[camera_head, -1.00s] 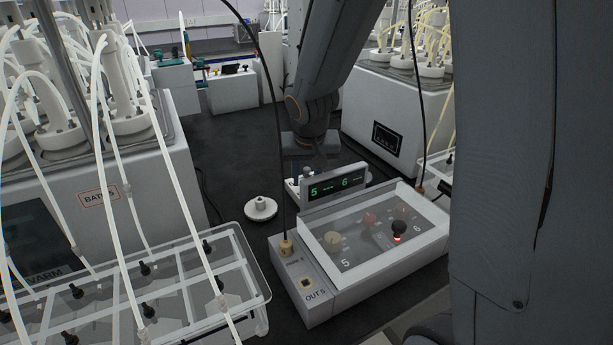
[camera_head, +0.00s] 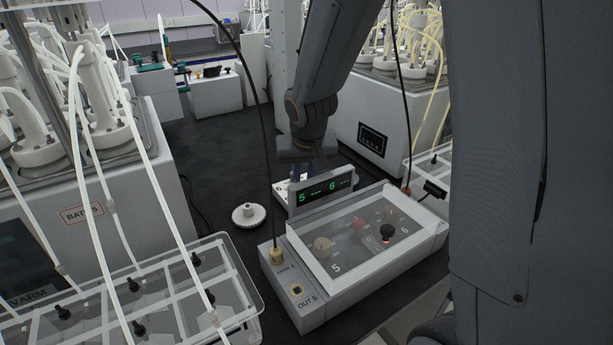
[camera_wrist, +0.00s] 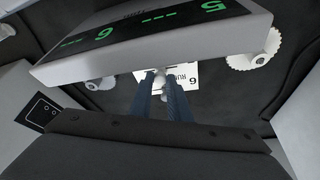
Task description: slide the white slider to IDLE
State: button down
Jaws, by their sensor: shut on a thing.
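In the wrist view, my gripper (camera_wrist: 168,90) reaches down behind the display box, its two blue-grey fingers close together. It is shut on the small pale knob of the white slider (camera_wrist: 159,76), which is mostly covered by the fingertips. A white label plate (camera_wrist: 187,74) reading RUN and 6 lies under and beside it. The word IDLE cannot be made out. In the head view, my gripper is behind the display box (camera_head: 325,189), its fingertips hidden; part of a white plate (camera_head: 283,190) shows beside the box.
In front is a grey control box with a clear lid (camera_head: 330,262) over several knobs. A loose white knurled cap (camera_head: 249,215) lies on the dark bench to the left. Cables and a tube rack (camera_head: 235,318) stand close by.

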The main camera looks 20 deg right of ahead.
jog(key=c, duration=1.7)
grip_release()
jog(key=shift+o, duration=0.2)
jog(key=v, duration=0.7)
jog(key=shift+s+r, duration=0.2)
jog(key=shift+r, duration=0.15)
